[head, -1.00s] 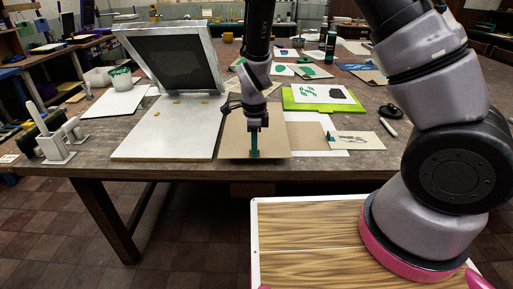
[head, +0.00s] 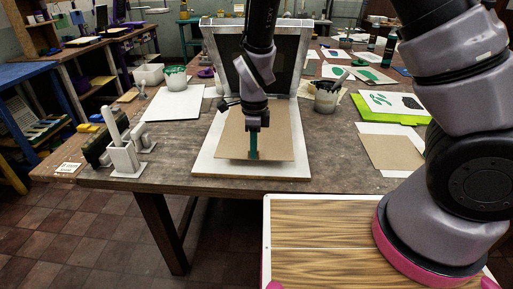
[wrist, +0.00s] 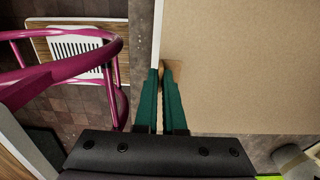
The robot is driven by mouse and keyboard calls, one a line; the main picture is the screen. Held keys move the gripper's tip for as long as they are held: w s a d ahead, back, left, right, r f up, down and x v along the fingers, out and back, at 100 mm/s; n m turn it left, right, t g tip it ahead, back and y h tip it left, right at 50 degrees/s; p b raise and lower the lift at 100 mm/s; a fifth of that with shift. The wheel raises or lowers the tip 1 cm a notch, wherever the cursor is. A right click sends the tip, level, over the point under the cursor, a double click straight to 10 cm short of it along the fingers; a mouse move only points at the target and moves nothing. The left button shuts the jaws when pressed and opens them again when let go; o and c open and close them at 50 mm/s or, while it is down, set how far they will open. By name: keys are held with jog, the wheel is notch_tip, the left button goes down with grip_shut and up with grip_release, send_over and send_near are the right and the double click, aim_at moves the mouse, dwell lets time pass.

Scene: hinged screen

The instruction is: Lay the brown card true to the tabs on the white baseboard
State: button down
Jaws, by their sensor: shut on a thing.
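The brown card (head: 275,135) lies flat over the white baseboard (head: 205,168) in the head view. Board shows on both sides of the card and along its front. My gripper (head: 253,155) is shut on the card's near edge. In the wrist view the green fingers of my gripper (wrist: 165,75) pinch the edge of the card (wrist: 240,70), which fills the right side. A thin white strip of baseboard (wrist: 157,35) shows along the card's left edge there. The tabs are not visible, and I cannot tell whether the card touches the board.
The hinged screen (head: 287,65) stands raised behind the baseboard. A second brown card (head: 395,152) lies on white paper at the right. A pot with tools (head: 326,97) stands right of the board. A grey-white stand (head: 124,155) is at the left front table edge.

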jog(key=shift+a, duration=0.15)
jog(key=shift+f, duration=2.3)
jog(key=shift+w+a+f, duration=0.15)
jog(key=shift+w+a, duration=0.05)
jog(key=shift+w, duration=0.05)
jog(key=c, duration=0.8)
grip_release()
jog(key=shift+c, duration=0.2)
